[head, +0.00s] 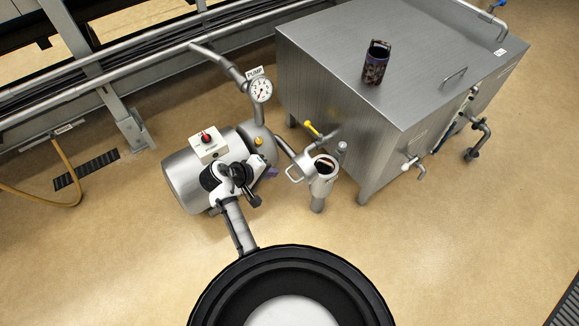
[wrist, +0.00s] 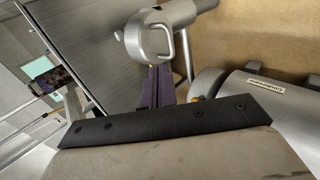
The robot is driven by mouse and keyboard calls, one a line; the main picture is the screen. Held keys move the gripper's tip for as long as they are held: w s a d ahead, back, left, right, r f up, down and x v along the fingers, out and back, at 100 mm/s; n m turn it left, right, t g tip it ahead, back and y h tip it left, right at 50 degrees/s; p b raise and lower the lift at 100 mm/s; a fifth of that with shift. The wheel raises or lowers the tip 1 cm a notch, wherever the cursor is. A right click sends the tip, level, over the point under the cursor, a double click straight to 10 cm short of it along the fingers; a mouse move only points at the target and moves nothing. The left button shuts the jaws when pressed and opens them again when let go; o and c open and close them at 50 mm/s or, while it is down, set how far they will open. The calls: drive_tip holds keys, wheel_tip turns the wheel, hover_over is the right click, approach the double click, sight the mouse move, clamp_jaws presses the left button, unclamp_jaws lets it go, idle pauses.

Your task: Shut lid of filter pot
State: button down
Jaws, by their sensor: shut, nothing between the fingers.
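The filter pot (head: 318,196) is a slim upright steel cylinder between the pump and the big steel tank. In the head view its mouth shows dark and uncovered. Its lid (head: 297,173), with a loop handle, stands open on the pot's left side. In the wrist view the lid (wrist: 135,42) is a round metal disc with its handle toward me, and the pot's body (wrist: 188,12) runs to the upper right. My gripper (head: 272,173) is shut and empty, just left of the lid. Its purple fingers (wrist: 158,70) point at the lid's handle; I cannot tell whether they touch.
The steel pump (head: 183,182) with its gauge (head: 260,90) is close on the left. The tank (head: 335,85) stands behind and right, with a dark patterned mug (head: 375,64) on top. A yellow-handled valve (head: 312,129) is just behind the pot. Floor in front is clear.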

sight(301, 174)
drive_tip(key=x, duration=0.7)
drive_tip(key=s+x, duration=0.1)
drive_tip(key=x, duration=0.2)
drive_tip(key=shift+d+f, duration=0.25)
drive_tip(key=shift+d, duration=0.25)
drive_tip(key=shift+w+r, duration=0.1)
